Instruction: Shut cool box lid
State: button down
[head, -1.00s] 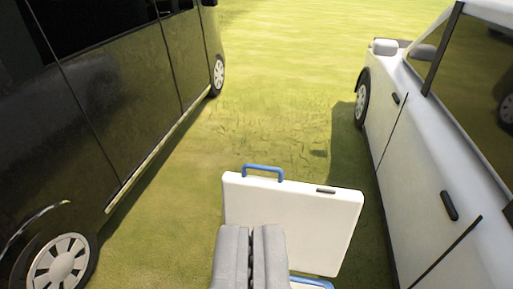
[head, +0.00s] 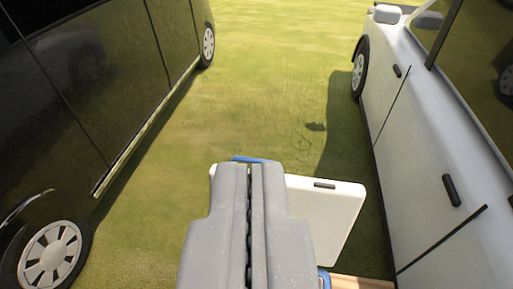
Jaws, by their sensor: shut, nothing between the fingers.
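The cool box lid (head: 325,212) is a white panel standing raised, tilted upright, in the lower middle of the head view. I cannot tell whether the fingertips touch the lid. The cool box body is mostly hidden behind the gripper; a bit of blue (head: 324,279) shows low beside it.
A dark van (head: 100,90) stands along the left and a white car (head: 430,150) along the right. A light wooden surface (head: 360,283) shows at the bottom right of the gripper. Open grass (head: 290,70) lies beyond the lid between the vehicles.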

jog(key=w+f+m+g+p, duration=0.1)
jog(key=w+f+g+p, duration=0.15)
jog(key=w+p, duration=0.7)
jog(key=w+f+g+p, duration=0.1)
jog(key=w+g+p, duration=0.15)
jog(key=w, duration=1.35)
jog(key=w+f+g+p, duration=0.3)
jog(key=w+f+p, duration=0.2)
jog(key=w+f, duration=0.35)
jog(key=w+d+f+g+p, duration=0.1)
jog(key=w+f+p, duration=0.2)
jog(key=f, duration=0.8)
jog(key=w+f+m+g+p, duration=0.1)
jog(key=f+p, duration=0.4)
jog(key=f, duration=0.7)
jog(key=shift+w+d+g+h, duration=0.4)
jog(key=shift+w+g, duration=0.3)
jog(key=shift+w, duration=0.25)
jog(key=s+b, duration=0.1)
jog(key=b, duration=0.5)
jog(key=shift+s+a, duration=0.15)
